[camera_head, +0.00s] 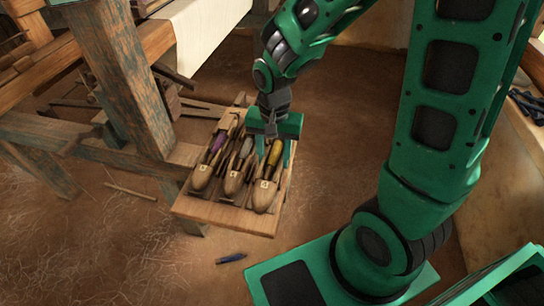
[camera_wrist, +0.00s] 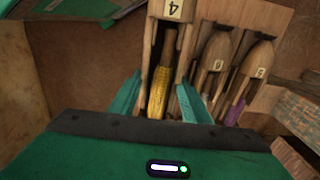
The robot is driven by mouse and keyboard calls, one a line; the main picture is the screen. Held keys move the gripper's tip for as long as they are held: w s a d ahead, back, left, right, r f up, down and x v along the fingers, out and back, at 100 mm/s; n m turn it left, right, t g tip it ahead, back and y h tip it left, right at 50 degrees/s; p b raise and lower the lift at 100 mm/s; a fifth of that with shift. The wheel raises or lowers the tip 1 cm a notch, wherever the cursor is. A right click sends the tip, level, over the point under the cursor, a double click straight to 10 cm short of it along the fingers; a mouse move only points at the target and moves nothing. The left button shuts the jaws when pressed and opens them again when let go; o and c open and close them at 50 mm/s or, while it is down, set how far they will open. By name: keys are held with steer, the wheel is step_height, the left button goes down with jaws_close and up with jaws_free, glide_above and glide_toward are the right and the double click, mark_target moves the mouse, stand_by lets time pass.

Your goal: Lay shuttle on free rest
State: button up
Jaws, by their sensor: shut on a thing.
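My gripper (camera_head: 276,150) is shut on the sides of a wooden shuttle (camera_head: 265,195) with a yellow yarn bobbin and a label that reads 4. In the wrist view this shuttle (camera_wrist: 172,12) lies lengthwise between my fingers. It is over the right part of a wooden rest board (camera_head: 225,216); I cannot tell whether it touches the board. A shuttle with pale yarn (camera_head: 233,181), labelled 6, lies to its left. A shuttle with purple yarn (camera_head: 202,177) lies at the far left; its label is hard to read. My gripper's body hides the far ends in the wrist view.
The loom's worn wooden post (camera_head: 125,80) and lower beam (camera_head: 60,135) stand close to the board's left side. Pale cloth (camera_head: 205,35) hangs above. Floor right of the board is clear.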

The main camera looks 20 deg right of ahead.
steer(key=w+d+f, duration=0.1)
steer(key=w, duration=0.1)
steer(key=w+d+f, duration=0.1)
steer(key=w+f, duration=0.1)
steer(key=w+d+f, duration=0.1)
steer(key=w, duration=0.1)
steer(key=shift+w+f, duration=0.25)
steer(key=shift+w, duration=0.15)
steer(key=shift+w+f, duration=0.1)
steer(key=shift+f, duration=1.9)
steer(key=o, duration=1.3)
steer(key=shift+f, duration=0.1)
steer(key=shift+o, duration=0.2)
